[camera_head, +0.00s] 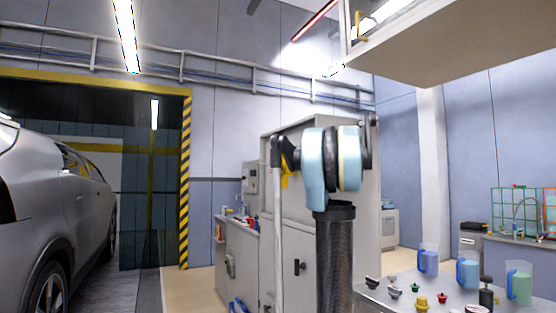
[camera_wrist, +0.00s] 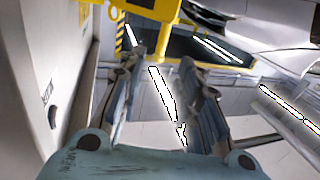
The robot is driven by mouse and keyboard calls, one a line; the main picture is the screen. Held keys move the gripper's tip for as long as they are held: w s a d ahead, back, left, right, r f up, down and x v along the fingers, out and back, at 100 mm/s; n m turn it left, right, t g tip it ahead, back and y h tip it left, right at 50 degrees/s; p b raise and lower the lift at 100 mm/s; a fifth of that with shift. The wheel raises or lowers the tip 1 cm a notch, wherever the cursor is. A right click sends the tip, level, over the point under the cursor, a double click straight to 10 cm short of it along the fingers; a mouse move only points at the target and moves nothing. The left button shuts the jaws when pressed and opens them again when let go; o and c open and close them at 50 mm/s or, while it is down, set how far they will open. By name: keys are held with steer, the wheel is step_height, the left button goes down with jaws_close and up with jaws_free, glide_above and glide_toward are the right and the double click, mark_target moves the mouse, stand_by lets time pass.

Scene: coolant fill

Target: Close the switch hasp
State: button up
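A yellow part (camera_wrist: 155,10), which looks like the switch hasp, is at the top of the wrist view, just beyond my fingertips. It is cut off by the frame edge, so I cannot tell how far it is closed. My gripper (camera_wrist: 158,72) has its two fingers apart with nothing between them. In the head view a small yellow part (camera_head: 285,181) shows at the left side of my arm, in front of the grey cabinet (camera_head: 285,125). My arm hides much of the cabinet front, and the fingers are not clear there.
A pale panel (camera_wrist: 38,60) stands close on the left in the wrist view. In the head view a table (camera_head: 390,302) with jugs and coloured caps is at lower right, an overhead cabinet (camera_head: 450,50) at upper right, and a silver car (camera_head: 75,205) at left.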

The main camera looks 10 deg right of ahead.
mark_target(279, 163)
steer(key=x, duration=1)
steer(key=shift+w+a, duration=0.15)
steer(key=shift+a, duration=0.05)
jaws_close()
